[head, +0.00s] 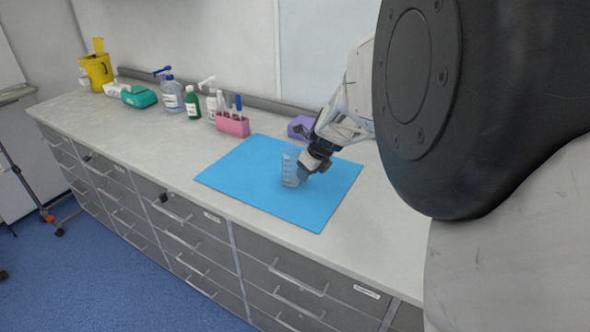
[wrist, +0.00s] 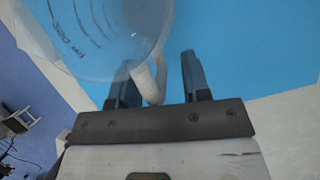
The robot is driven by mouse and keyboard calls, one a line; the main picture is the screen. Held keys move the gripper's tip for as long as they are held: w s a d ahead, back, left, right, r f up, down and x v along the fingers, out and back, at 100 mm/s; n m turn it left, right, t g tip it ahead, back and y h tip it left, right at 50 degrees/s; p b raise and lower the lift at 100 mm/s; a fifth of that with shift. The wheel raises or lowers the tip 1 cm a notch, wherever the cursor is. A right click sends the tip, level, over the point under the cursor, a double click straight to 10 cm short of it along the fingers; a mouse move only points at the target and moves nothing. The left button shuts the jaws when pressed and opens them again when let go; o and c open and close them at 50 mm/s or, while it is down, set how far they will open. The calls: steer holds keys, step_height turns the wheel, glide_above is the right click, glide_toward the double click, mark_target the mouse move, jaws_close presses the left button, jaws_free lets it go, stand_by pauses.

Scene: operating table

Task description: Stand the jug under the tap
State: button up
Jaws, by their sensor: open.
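The jug (head: 290,168) is clear plastic with graduation marks and stands upright on a blue mat (head: 240,170). In the wrist view the jug (wrist: 85,35) fills the upper left, with its pale handle (wrist: 158,80) reaching between my two fingers. My gripper (head: 305,172) is at the right side of the jug in the head view. In the wrist view my gripper (wrist: 158,78) is open, one finger on each side of the handle. I cannot tell whether either finger touches it. No tap shows in either view.
A pink rack (head: 232,124) with pens, several bottles (head: 193,103), a teal box (head: 138,97) and a yellow bin (head: 97,70) stand along the back of the counter. A purple item (head: 300,127) lies behind the mat. The mat's left part and the counter front are clear.

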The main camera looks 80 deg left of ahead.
steer(key=shift+c, duration=0.3)
jaws_close()
steer(key=shift+r, duration=0.1)
steer(key=shift+r, duration=4.95)
steer(key=shift+w, duration=0.1)
